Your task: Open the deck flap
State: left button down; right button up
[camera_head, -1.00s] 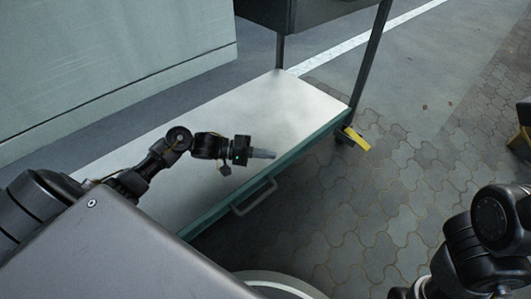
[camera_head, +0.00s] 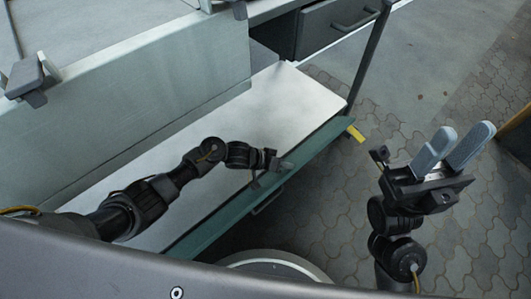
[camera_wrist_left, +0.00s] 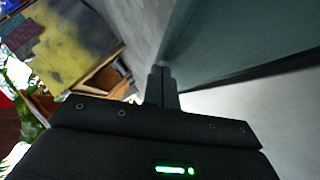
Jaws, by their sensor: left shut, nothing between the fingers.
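The deck flap (camera_head: 300,158) is the long teal panel along the front edge of the low pale deck (camera_head: 300,95). It shows as a broad slanted band in the head view. A grey handle (camera_head: 266,199) shows at its outer lower edge, partly hidden. My left gripper (camera_head: 286,165) is shut and empty, its tip at the flap's inner edge; I cannot tell whether they touch. In the left wrist view the shut fingers (camera_wrist_left: 162,85) lie beside the teal panel (camera_wrist_left: 240,40), with the pale deck below. My right gripper (camera_head: 466,132) is open and empty, fingers pointing up, right of the flap.
A grey drawer unit (camera_head: 335,25) with a handle stands above the deck's far end, beside a dark post (camera_head: 369,58). A pale wall panel (camera_head: 140,95) runs behind my left arm. A yellow tag (camera_head: 356,133) is at the flap's far corner. Paved floor (camera_head: 335,215) lies open to the right.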

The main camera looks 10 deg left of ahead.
pick_arm(q)
jog(key=shift+s+d+p, duration=0.2)
jog(key=shift+d+p, duration=0.05)
jog(key=shift+p, duration=0.05)
jog(key=shift+s+d+f+p, duration=0.2)
jog(key=shift+f+p, duration=0.35)
